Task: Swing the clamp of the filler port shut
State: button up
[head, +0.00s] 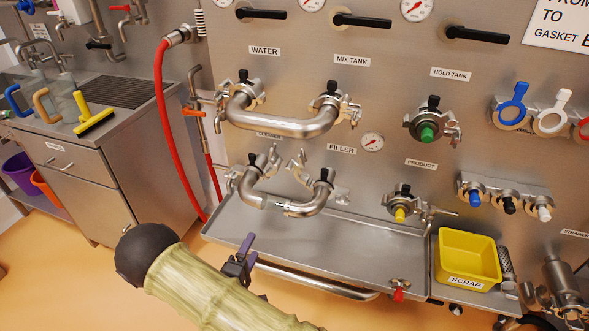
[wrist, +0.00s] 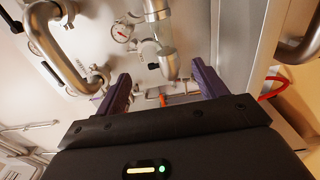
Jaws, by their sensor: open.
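The FILLER label (head: 341,149) is on the steel panel in the head view. Below it, the lower U-shaped pipe (head: 290,208) joins two ports. The right one, the filler port (head: 324,180), has a black knob on top. Metal clamp parts (head: 299,160) stand out beside it at upper left, and another piece (head: 342,195) sticks out at its right; the clamp looks spread open, though its details are small. My gripper (head: 240,262) is below and left of the pipe, apart from it. In the wrist view my gripper's purple fingers (wrist: 160,88) are apart with nothing between them.
The steel tray (head: 330,237) and its front rail (head: 318,283) lie below the ports. A larger U-pipe (head: 282,126) is above. A red hose (head: 168,120) hangs at left. A yellow scrap bin (head: 468,259) stands right. The wrist view shows a pipe bend (wrist: 60,48) and gauge (wrist: 122,32).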

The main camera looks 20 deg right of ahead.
jog(key=c, duration=0.4)
jog(key=shift+w+d, duration=0.1)
jog(key=shift+w, duration=0.1)
jog(key=shift+c, duration=1.4)
notch_tip(320, 180, up, 6)
jog(key=w+d+r+m+g+y, duration=0.1)
jog(key=w+d+m+g+y, duration=0.1)
jog(key=m+g+y, duration=0.6)
jog(key=s+d+r+m+g+y, duration=0.1)
jog(key=s+d+r, duration=0.3)
jog(key=s, duration=0.5)
jog(key=s+d+r+m+g+y, duration=0.1)
jog(key=s+d+r+g, duration=0.2)
jog(key=s, duration=0.6)
jog(key=shift+d+r+m+y, duration=0.3)
jog(key=shift+d+r+m, duration=0.15)
jog(key=shift+r, duration=0.25)
